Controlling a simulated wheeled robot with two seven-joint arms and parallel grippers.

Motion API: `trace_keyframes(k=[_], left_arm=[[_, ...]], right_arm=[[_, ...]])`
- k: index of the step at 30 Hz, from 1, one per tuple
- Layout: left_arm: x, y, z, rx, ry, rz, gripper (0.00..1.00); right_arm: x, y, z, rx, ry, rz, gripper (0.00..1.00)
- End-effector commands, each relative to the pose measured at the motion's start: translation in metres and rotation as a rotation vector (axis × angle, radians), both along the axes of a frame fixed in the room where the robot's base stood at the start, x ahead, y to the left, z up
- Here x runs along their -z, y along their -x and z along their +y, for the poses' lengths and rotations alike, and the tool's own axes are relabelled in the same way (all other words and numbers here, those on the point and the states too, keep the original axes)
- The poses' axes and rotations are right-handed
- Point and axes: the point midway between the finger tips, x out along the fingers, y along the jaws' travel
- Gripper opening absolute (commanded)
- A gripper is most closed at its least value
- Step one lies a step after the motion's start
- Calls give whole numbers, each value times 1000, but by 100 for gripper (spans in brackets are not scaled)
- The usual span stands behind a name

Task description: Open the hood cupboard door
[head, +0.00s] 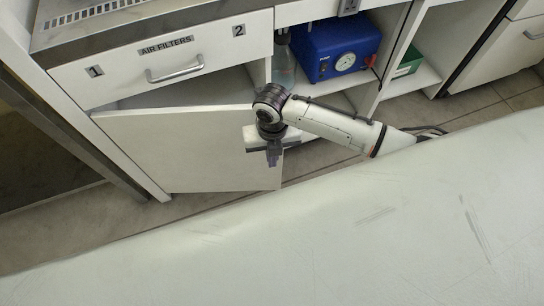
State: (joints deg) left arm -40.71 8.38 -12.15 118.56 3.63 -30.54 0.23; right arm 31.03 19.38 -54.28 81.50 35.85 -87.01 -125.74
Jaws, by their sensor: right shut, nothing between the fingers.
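The hood cupboard door (185,150) is a white panel below the AIR FILTERS drawer. It stands ajar, swung outward, with its left side at the cabinet frame. A dark gap into the cupboard (215,88) shows above its top edge. My right gripper (273,160) is at the door's free right edge, pointing down, with its fingers shut and empty. I cannot tell whether it touches the door. The wrist hides part of that edge, and no handle on the door is visible. My left gripper is out of view.
The drawer (175,55) above is shut, with a metal handle (175,70). Right of the cupboard, open shelving holds a blue device with a gauge (335,48), a clear bottle (284,65) and a green box (408,62). Tiled floor (75,225) lies in front of the cabinet.

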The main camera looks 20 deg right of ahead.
Motion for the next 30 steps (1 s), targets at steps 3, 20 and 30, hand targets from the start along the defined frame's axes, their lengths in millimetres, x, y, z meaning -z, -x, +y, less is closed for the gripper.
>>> trace_keyframes(k=[3,20,30], left_arm=[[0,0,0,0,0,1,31],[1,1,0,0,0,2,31],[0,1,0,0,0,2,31]], right_arm=[[0,0,0,0,0,0,0],[0,0,0,0,0,0,0],[0,0,0,0,0,0,28]])
